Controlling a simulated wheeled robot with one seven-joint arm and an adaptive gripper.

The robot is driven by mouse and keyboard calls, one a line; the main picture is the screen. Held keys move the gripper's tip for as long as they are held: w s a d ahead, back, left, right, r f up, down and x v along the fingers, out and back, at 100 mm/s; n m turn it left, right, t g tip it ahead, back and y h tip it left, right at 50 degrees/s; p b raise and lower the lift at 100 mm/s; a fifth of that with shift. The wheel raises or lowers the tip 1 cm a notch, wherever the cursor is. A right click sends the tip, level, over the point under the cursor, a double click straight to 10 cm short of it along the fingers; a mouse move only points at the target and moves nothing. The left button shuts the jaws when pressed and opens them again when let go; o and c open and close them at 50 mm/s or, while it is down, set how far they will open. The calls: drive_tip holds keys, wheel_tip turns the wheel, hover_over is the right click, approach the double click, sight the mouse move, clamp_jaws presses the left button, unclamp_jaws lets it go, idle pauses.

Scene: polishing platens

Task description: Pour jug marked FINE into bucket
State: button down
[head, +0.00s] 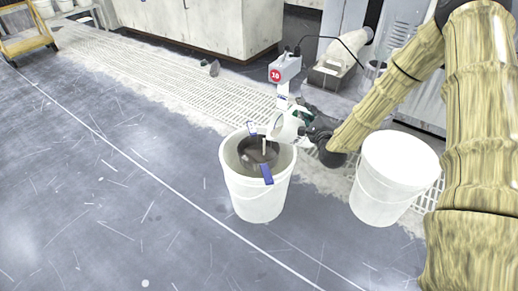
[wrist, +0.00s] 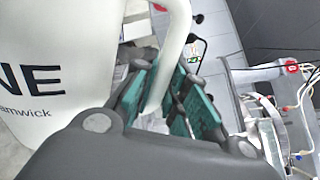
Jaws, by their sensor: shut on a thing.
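The white jug (wrist: 40,65) fills the left of the wrist view; the letters "NE" and "amwick" show on its side, the rest cut off. My gripper (wrist: 172,105) is shut on its handle, which passes between the green-padded fingers. In the head view the jug (head: 287,127) is small and tilted to the left above the open white bucket (head: 258,198), held by my gripper (head: 303,119). A thin pale streak runs down from the jug's end into the bucket; it looks like a stream. The bucket holds dark grey matter. A blue piece sits on its front rim.
A second white bucket (head: 380,205), with its top closed, stands to the right, close to my arm. A grey box with a red "20" sign (head: 275,75) stands behind the jug. A pale cabinet (head: 205,28) and yellow cart (head: 25,40) are farther back. The left floor is clear.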

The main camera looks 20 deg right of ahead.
sight(296, 108)
drive_tip(key=shift+w+a+r+n, duration=0.1)
drive_tip(key=shift+a+r+n, duration=0.1)
drive_tip(key=shift+a+n, duration=0.35)
drive_tip(key=shift+w+a+r+n, duration=0.1)
drive_tip(key=shift+a+r+n, duration=0.1)
drive_tip(key=shift+a+n, duration=0.3)
idle(2.3)
